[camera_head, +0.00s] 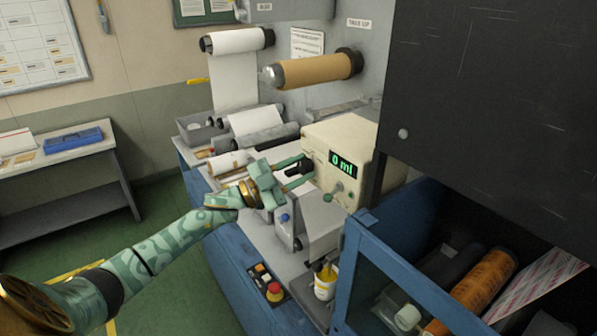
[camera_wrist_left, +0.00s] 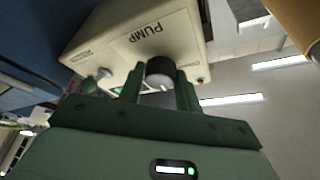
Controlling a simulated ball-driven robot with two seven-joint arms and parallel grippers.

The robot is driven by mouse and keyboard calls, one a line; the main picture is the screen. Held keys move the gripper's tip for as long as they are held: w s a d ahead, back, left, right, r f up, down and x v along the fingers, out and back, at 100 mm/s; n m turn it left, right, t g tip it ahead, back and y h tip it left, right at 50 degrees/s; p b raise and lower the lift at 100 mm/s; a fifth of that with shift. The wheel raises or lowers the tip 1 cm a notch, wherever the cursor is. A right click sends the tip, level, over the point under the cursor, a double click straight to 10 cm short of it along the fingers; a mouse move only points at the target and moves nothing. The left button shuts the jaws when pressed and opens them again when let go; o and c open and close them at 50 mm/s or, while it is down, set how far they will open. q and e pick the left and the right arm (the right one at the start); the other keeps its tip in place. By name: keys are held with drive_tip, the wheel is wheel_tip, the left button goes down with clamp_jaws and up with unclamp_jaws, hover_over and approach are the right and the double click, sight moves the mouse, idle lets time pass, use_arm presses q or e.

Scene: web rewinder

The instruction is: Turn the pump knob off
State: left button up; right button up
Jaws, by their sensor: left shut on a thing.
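The cream pump box (camera_head: 345,138) stands on the machine bench, with a green "0 ml" display (camera_head: 343,164) on its face. Its dark knob (camera_head: 306,167) sits at the left of the display. My left gripper (camera_head: 301,171) reaches in from the left and is shut on the knob. In the left wrist view, the dark knob (camera_wrist_left: 160,70) is between the two green fingers of the gripper (camera_wrist_left: 160,88), below the upside-down word PUMP. The knob's pointer mark cannot be made out. My right gripper is not in view.
A blue-framed guard (camera_head: 400,262) and a large dark panel (camera_head: 490,100) stand to the right of the pump. A red button (camera_head: 274,289) and a yellow-labelled bottle (camera_head: 325,282) are in front. Paper rolls (camera_head: 237,42) hang behind.

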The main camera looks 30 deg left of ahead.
use_arm(q)
drive_tip(key=o, duration=1)
drive_tip(key=shift+c, duration=0.2)
drive_tip(key=b+v, duration=0.4)
drive_tip(key=v, duration=1.2)
drive_tip(key=shift+a+f, duration=0.1)
drive_tip(key=shift+f, duration=0.1)
